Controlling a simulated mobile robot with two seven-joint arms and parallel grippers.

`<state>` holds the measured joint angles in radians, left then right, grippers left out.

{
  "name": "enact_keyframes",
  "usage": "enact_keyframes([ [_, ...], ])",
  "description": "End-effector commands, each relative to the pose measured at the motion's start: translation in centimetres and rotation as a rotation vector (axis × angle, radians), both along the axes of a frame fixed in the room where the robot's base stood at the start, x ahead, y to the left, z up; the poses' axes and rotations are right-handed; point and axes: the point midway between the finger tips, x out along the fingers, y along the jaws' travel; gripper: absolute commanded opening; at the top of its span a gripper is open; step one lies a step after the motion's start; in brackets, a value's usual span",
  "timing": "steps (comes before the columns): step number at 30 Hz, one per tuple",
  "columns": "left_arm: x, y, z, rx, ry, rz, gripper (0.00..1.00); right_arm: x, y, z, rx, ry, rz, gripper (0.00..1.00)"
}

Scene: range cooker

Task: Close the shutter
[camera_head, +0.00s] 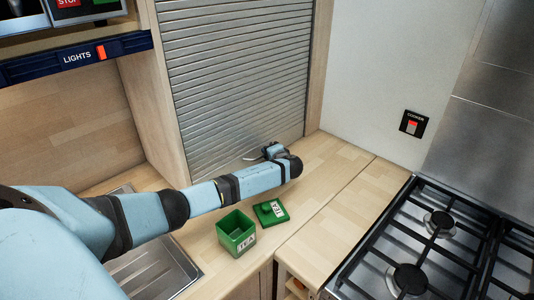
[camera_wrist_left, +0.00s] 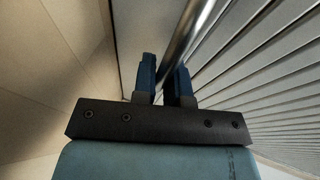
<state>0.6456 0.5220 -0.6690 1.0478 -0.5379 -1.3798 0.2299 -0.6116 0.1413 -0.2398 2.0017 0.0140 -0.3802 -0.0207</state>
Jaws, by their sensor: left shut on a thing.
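The shutter (camera_head: 235,75) is a grey slatted metal panel in a wooden frame. It hangs down to about the countertop in the head view; my left arm hides part of its lower edge, so I cannot tell if a gap remains. Its slats (camera_wrist_left: 265,85) fill the right of the left wrist view. My left gripper (camera_head: 267,152) is low in front of the shutter. In the left wrist view, the two blue fingers are shut on a shiny metal bar, the shutter handle (camera_wrist_left: 180,45). A thin piece of the handle (camera_head: 254,157) shows beside the gripper in the head view.
An open green tea box (camera_head: 237,232) and its lid (camera_head: 270,212) sit on the wooden counter (camera_head: 325,215), just in front of my left arm. A gas hob (camera_head: 440,240) is at right, a metal sink drainer (camera_head: 155,270) at lower left. A lights panel (camera_head: 75,58) is upper left.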

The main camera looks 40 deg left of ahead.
Motion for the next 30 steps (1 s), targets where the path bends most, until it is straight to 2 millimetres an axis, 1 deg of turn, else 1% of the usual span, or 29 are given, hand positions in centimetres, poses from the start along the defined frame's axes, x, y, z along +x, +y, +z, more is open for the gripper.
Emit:
enact_keyframes([
  [1, -0.2, -0.2, -0.5, -0.005, 0.005, 0.000, 0.00, 0.0, 0.0, 0.0, 0.000, -0.001, -0.001, 1.00],
  [6, -0.3, -0.3, -0.6, -0.005, 0.007, 0.000, 0.00, 0.0, -0.2, -0.1, -0.002, -0.001, -0.003, 1.00],
  [7, -0.3, -0.3, -0.6, -0.005, 0.007, 0.000, 0.17, 0.0, -0.2, -0.1, -0.002, 0.001, -0.005, 1.00],
  [8, -0.3, -0.3, -0.6, -0.005, 0.007, 0.000, 0.22, -0.1, -0.2, -0.2, -0.002, 0.001, -0.005, 1.00],
  [19, -0.2, -0.2, -0.4, -0.003, 0.006, -0.001, 0.22, -0.3, -0.3, -0.7, -0.005, 0.011, -0.007, 1.00],
  [22, -0.3, -0.6, -0.3, -0.004, 0.004, -0.002, 0.22, -0.3, -0.3, -0.7, -0.005, 0.011, -0.007, 1.00],
  [26, -0.9, -2.2, 0.2, -0.005, 0.005, -0.004, 0.22, -0.2, -0.3, -0.7, -0.004, 0.009, -0.006, 1.00],
  [30, -2.0, -5.1, 1.0, -0.005, 0.003, -0.006, 0.22, -0.2, -0.2, -0.7, -0.003, 0.007, -0.005, 1.00],
])
